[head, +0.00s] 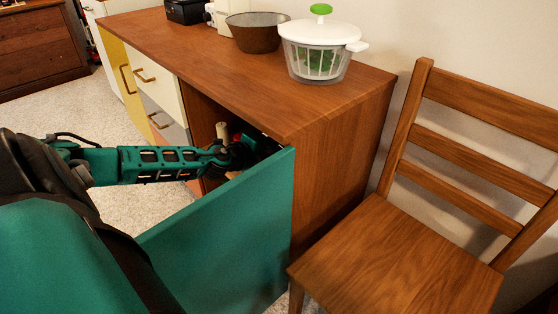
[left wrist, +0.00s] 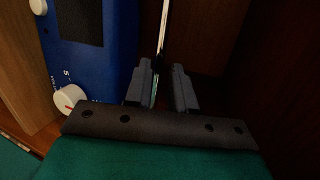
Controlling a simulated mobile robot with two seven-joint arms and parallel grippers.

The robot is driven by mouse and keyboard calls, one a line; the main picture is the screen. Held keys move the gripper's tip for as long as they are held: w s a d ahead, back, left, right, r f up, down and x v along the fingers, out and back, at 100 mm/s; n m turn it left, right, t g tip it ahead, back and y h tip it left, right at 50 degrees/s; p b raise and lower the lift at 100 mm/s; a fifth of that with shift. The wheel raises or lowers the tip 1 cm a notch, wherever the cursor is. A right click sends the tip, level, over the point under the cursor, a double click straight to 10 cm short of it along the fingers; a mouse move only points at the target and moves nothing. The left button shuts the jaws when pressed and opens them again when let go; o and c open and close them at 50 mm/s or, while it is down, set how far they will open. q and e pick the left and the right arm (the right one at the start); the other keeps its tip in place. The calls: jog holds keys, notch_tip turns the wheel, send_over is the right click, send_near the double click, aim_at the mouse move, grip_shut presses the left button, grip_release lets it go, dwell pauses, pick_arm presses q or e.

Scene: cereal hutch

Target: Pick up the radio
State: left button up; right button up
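The blue radio (left wrist: 105,65) shows at the left of the left wrist view, with a dark speaker panel and white knobs, one with a red mark. A thin metallic rod (left wrist: 162,28), perhaps its antenna, runs down toward the gap between my left gripper's fingers (left wrist: 161,90). The fingers are apart and lie to the right of the radio's body. I cannot tell whether they touch the rod. In the head view my left gripper (head: 246,152) reaches into the open cabinet, partly hidden in shadow. The radio cannot be made out there. My right gripper is not in view.
The open teal door (head: 225,235) stands in front of the wooden cabinet (head: 335,165). A salad spinner (head: 318,48) and a brown bowl (head: 257,36) stand on top. A wooden chair (head: 400,260) is at right. A red item (head: 237,138) shows inside the cabinet.

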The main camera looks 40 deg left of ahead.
pick_arm(q)
jog(key=shift+b+x, duration=0.35)
jog(key=shift+x, duration=1.55)
jog(key=shift+a+f, duration=0.1)
jog(key=shift+a, duration=0.05)
grip_shut()
jog(key=shift+s+a, duration=0.1)
